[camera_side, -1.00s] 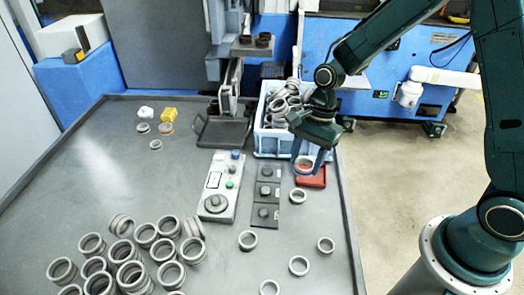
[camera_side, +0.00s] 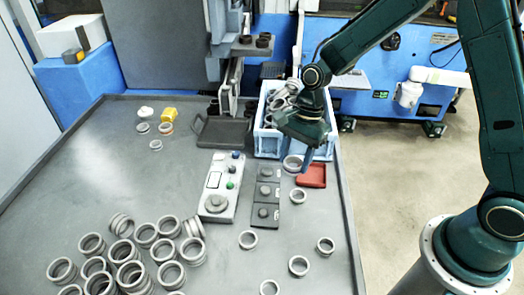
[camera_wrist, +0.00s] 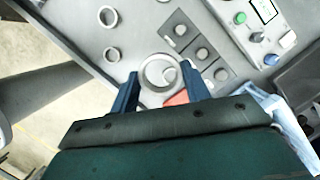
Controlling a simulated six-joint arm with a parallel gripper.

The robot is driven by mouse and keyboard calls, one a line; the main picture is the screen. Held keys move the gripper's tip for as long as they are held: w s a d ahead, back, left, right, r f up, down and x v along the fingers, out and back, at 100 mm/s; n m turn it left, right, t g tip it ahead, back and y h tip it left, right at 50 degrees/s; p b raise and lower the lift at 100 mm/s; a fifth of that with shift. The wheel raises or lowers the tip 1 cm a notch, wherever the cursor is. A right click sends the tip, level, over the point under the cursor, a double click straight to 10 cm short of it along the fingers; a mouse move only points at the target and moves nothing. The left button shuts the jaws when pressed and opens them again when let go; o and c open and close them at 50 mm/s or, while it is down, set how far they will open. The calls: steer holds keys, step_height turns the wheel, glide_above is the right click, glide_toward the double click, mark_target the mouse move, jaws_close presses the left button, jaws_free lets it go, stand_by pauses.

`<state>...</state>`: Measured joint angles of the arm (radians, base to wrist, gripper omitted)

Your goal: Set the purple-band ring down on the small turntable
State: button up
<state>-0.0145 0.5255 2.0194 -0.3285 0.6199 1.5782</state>
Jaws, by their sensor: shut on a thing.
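My gripper (camera_side: 294,159) is shut on a pale grey ring (camera_side: 286,162), held in the air just left of the red tray. In the wrist view the ring (camera_wrist: 144,74) sits between the two blue fingers of my gripper (camera_wrist: 160,77). No purple band can be made out on it at this size. The disc appears empty. It is not visible in the wrist view.
The control panel (camera_side: 222,183) has green and blue buttons. Beside it lies a dark strip with round knobs (camera_side: 268,190). The red tray (camera_side: 313,177) looks empty. A blue crate (camera_side: 266,142) of rings stands behind. Loose rings lie in front; many are heaped at front left.

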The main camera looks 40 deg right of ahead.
steer(key=w+a+f, duration=0.4)
steer(key=w+a, duration=0.3)
steer(key=w, duration=0.2)
glide_toward(215, 200)
steer(key=shift+s+a+f, duration=0.45)
steer(key=shift+a+f, duration=0.05)
steer(key=shift+f, duration=0.05)
steer(key=shift+w+a+f, duration=0.25)
steer(key=shift+a+f, duration=0.05)
steer(key=shift+a, duration=0.25)
steer(key=shift+f, duration=0.25)
steer(key=shift+f, duration=2.2)
steer(key=o, duration=1.1)
